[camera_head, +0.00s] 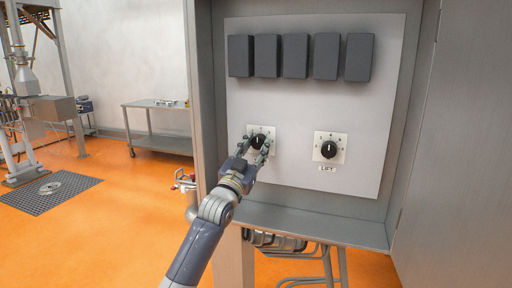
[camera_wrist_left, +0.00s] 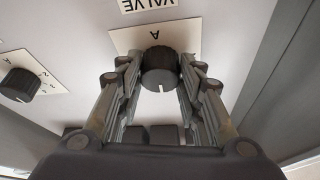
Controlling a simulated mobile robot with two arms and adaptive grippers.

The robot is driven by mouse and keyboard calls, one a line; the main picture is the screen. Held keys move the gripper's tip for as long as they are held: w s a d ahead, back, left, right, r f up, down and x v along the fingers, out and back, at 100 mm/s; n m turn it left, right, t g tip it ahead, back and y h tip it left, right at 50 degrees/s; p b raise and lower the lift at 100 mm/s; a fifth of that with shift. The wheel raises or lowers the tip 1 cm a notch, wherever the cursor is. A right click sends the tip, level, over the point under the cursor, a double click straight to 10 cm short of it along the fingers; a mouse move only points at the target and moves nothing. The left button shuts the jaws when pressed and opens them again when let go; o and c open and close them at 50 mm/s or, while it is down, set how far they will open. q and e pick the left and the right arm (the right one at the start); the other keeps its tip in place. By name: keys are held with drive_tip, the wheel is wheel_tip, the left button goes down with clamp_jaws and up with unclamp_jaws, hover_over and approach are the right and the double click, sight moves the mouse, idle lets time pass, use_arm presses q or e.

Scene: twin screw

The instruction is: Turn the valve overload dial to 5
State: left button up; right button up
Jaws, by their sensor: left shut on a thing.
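The valve overload dial (camera_head: 258,141) is a black knob on a pale square plate, at the left of the panel in the head view. In the left wrist view the same dial (camera_wrist_left: 159,70) sits under a "VALVE" label (camera_wrist_left: 148,4), with a white pointer line on its front. My left gripper (camera_head: 257,150) reaches it from below left, and its fingers are shut on the dial's two sides, as the left wrist view (camera_wrist_left: 160,80) shows. The scale numbers around this dial are mostly hidden. My right gripper is not in view.
A second dial (camera_head: 328,149) labelled "LIFT" is to the right on the same panel; it also shows in the wrist view (camera_wrist_left: 20,84). Several dark grey blocks (camera_head: 295,56) line the panel's top. The cabinet's side walls (camera_head: 201,90) and bottom ledge (camera_head: 310,224) frame the panel.

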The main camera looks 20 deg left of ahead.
use_arm(q)
drive_tip(key=m+h, duration=0.1)
drive_tip(key=m, duration=0.1)
drive_tip(key=shift+a+r+m+g+p, duration=0.1)
drive_tip(key=shift+m+g+p, duration=0.2)
drive_tip(key=shift+m+p, duration=0.1)
drive_tip(key=m+h+p, duration=0.1)
drive_tip(key=m, duration=0.2)
drive_tip(key=shift+a+r+g+h+p, duration=0.1)
drive_tip(key=shift+r+g+h+p, duration=0.05)
drive_tip(key=shift+g+h+p, duration=0.25)
drive_tip(key=m+p, duration=0.2)
drive_tip(key=m, duration=0.1)
drive_tip(key=shift+g+h, duration=0.4)
drive_tip(key=shift+m+g+h+p, duration=0.5)
drive_tip(key=shift+m+p, duration=0.6)
drive_tip(key=shift+m, duration=0.2)
drive_tip(key=o, duration=1.1)
drive_tip(key=shift+c, duration=0.2)
drive_tip(key=shift+s+f, duration=0.1)
drive_tip(key=shift+f, duration=0.1)
